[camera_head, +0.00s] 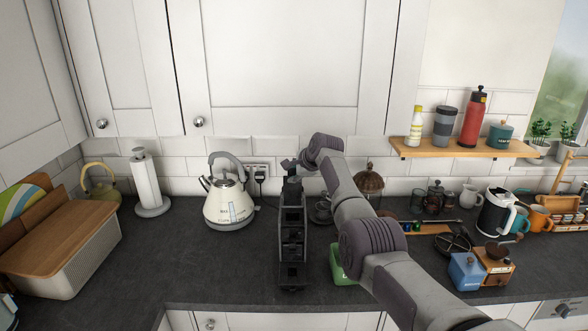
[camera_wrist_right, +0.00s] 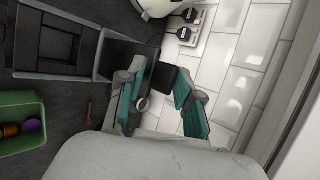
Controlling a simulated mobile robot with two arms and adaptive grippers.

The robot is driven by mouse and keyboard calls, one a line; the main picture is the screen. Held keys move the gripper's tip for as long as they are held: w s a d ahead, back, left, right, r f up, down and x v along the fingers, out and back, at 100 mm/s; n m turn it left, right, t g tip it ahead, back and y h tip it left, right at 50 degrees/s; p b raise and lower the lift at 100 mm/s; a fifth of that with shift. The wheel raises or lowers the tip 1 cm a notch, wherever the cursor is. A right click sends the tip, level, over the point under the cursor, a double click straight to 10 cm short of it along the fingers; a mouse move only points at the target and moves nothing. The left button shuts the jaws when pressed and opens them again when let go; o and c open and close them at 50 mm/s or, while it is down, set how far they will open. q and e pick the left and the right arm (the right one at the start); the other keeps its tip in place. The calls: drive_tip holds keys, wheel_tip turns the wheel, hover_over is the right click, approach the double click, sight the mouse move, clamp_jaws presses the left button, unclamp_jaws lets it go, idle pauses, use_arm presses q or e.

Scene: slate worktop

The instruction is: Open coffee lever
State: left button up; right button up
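The dark coffee machine (camera_head: 292,250) stands on the worktop in the middle of the head view. My right arm reaches in from the lower right, and its gripper (camera_head: 293,164) is at the top of the machine. In the right wrist view the two teal-padded fingers of my right gripper (camera_wrist_right: 160,72) are apart. A black flat part (camera_wrist_right: 161,77), perhaps the lever, shows between the fingers; I cannot tell whether they touch it. The machine's dark body (camera_wrist_right: 58,42) lies at the upper left there. My left gripper is in neither view.
A cream kettle (camera_head: 229,206) stands left of the machine. A green crate (camera_wrist_right: 22,108) with small colourful things is close by, partly behind my arm in the head view. A tiled wall (camera_wrist_right: 235,85) is close behind.

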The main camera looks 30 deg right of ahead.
drive_tip(key=shift+w+d, duration=0.1)
drive_tip(key=shift+w, duration=0.1)
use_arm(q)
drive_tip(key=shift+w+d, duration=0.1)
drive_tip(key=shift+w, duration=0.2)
use_arm(e)
drive_tip(key=shift+s+r, duration=0.1)
drive_tip(key=shift+r, duration=0.15)
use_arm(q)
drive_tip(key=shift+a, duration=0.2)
use_arm(e)
drive_tip(key=shift+s+r, duration=0.15)
drive_tip(key=shift+r, duration=0.1)
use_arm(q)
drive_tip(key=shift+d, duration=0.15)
use_arm(e)
drive_tip(key=v, duration=1.1)
drive_tip(key=shift+s, duration=0.25)
